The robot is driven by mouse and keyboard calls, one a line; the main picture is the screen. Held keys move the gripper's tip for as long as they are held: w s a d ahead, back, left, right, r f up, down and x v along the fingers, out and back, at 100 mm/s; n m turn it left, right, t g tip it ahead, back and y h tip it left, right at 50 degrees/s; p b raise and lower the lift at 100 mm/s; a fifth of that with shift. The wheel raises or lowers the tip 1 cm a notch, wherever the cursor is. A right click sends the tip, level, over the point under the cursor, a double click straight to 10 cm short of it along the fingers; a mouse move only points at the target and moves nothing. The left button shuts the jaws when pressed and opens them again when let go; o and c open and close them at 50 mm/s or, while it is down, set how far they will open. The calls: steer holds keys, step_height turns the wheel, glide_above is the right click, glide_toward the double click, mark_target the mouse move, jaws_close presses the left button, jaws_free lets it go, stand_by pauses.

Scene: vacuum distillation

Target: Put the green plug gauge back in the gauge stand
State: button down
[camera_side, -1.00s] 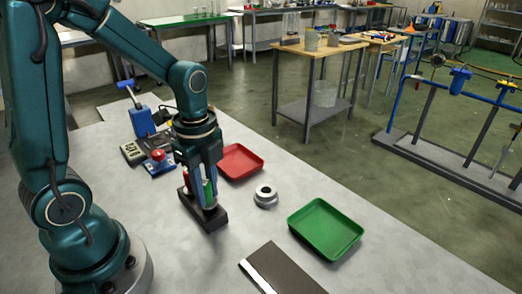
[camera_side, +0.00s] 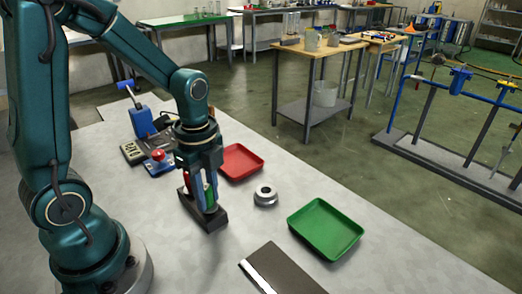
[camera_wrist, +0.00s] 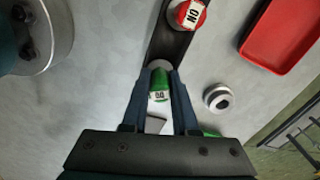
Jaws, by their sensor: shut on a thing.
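The green plug gauge (camera_side: 210,197) is between the fingers of my gripper (camera_side: 205,205), which is shut on it. In the wrist view the gauge (camera_wrist: 159,85) shows a green body with a white label and a pale end, between my fingertips (camera_wrist: 159,75). The gauge stand (camera_side: 213,223) is a dark, narrow block on the table, directly under my gripper. In the wrist view the stand (camera_wrist: 165,45) runs up from the gauge. A red plug gauge (camera_wrist: 188,14) stands in its other end. I cannot tell whether the green gauge's lower end is inside its hole.
A metal ring (camera_side: 265,196) lies right of the stand. A red tray (camera_side: 240,163) is behind it, and a green tray (camera_side: 325,230) is at the right. A dark flat plate (camera_side: 280,272) lies in front. A blue device (camera_side: 141,120) stands at the back left.

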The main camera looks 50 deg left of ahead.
steer(key=shift+f, duration=0.4)
stand_by(0.3)
stand_by(0.4)
steer(key=shift+c, duration=0.2)
jaws_free()
stand_by(0.4)
steer(key=shift+r, duration=3.55)
